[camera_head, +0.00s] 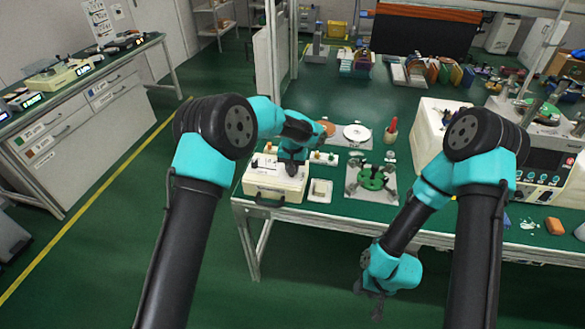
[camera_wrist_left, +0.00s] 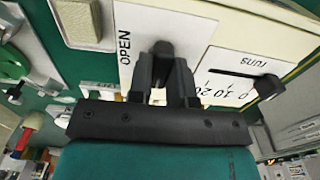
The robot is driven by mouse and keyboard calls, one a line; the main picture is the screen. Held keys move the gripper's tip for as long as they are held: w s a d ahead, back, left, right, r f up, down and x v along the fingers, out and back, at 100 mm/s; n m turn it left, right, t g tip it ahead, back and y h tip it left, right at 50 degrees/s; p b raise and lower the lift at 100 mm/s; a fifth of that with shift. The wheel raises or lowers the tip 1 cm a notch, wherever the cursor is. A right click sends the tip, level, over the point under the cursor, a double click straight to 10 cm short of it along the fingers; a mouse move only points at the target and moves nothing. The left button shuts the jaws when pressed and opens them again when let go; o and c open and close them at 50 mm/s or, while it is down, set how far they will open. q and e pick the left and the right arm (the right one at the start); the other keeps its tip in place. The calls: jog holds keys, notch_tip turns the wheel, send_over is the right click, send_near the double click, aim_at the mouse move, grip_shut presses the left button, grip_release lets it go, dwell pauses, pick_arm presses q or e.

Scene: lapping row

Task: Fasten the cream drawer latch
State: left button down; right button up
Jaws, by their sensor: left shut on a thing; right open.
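The cream drawer unit (camera_head: 277,193) stands at the left front corner of the green table, with a dark handle on its front. In the left wrist view its white top plate (camera_wrist_left: 127,62) reads OPEN beside a dark latch knob (camera_wrist_left: 163,48). My left gripper (camera_head: 291,167) is over the unit; in the left wrist view its fingers (camera_wrist_left: 165,68) are shut on the knob. The fingers hide part of the knob and its track. My right gripper (camera_head: 376,298) is open and empty, hanging low in front of the table edge.
A second slot with a dark slider (camera_wrist_left: 268,87) and numbers lies beside the latch plate. A small cream tray (camera_head: 320,190) and a plate with green rings (camera_head: 371,178) stand right of the unit. A white disc (camera_head: 356,132) lies behind.

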dwell(0.4)
pick_arm(q)
jog(key=c, duration=1)
grip_release()
jog(key=shift+c, duration=0.2)
jog(key=shift+r, duration=0.15)
notch_tip(320, 180, up, 17)
